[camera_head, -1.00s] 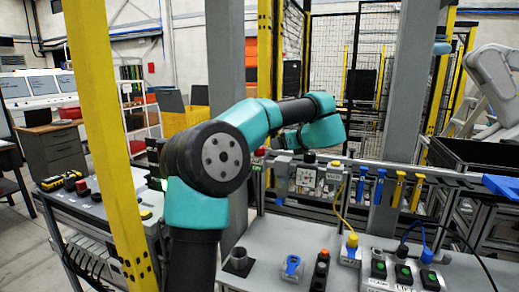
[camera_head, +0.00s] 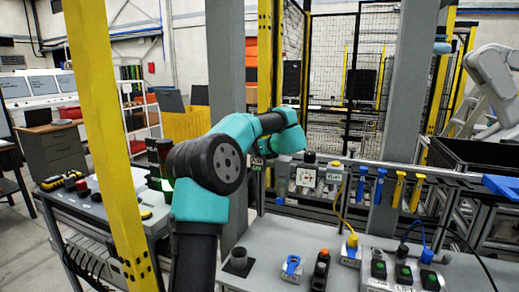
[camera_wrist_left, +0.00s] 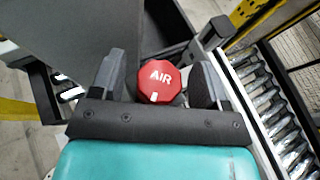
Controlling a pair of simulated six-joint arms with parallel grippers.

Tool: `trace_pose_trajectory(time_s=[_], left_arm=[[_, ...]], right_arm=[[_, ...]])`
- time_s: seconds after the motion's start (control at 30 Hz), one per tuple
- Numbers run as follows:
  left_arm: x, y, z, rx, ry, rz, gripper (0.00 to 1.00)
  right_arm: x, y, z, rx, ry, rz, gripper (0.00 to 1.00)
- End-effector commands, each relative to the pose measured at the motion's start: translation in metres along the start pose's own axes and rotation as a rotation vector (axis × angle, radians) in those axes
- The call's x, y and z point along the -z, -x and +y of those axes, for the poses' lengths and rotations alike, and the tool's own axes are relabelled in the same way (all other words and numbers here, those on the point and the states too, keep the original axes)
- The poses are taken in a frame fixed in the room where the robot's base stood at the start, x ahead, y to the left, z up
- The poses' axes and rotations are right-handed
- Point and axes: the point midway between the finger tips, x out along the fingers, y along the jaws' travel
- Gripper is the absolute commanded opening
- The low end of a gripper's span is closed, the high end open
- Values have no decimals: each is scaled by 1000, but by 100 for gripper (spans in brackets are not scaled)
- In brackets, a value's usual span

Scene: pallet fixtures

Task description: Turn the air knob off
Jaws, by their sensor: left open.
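My left gripper (camera_wrist_left: 157,76) is open, with one dark finger on each side of the knob and a visible gap on both sides. In the head view my teal left arm reaches toward the rail behind the bench, and its wrist stands near the grey post. The knob and the fingertips are hidden or too small to tell there. My right gripper is in no view.
A grey post (camera_head: 226,60) and a yellow post (camera_head: 108,130) stand close to my left arm. Yellow and blue handles (camera_head: 398,188) hang along the rail to the right. The bench (camera_head: 290,235) carries several switches and plugs. A roller conveyor (camera_wrist_left: 275,110) lies right in the wrist view.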

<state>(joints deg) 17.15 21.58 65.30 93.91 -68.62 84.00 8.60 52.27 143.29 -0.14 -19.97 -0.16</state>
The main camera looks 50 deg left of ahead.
Motion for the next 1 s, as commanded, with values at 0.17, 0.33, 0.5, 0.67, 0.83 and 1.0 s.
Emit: trace_pose_trajectory(time_s=[0.17, 0.33, 0.5, 0.67, 0.83, 1.0], left_arm=[[0, -1, 0, 1, 0, 0, 69], [0, 0, 0, 1, 0, 0, 60], [0, 0, 0, 0, 0, 0, 44], [0, 0, 0, 0, 0, 0, 28], [0, 0, 0, 1, 0, 0, 19], [0, 0, 0, 13, -5, 0, 19]], right_arm=[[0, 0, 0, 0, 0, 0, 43], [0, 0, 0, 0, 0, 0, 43], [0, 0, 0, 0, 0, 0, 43], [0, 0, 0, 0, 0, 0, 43], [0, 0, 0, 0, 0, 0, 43], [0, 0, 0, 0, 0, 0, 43]])
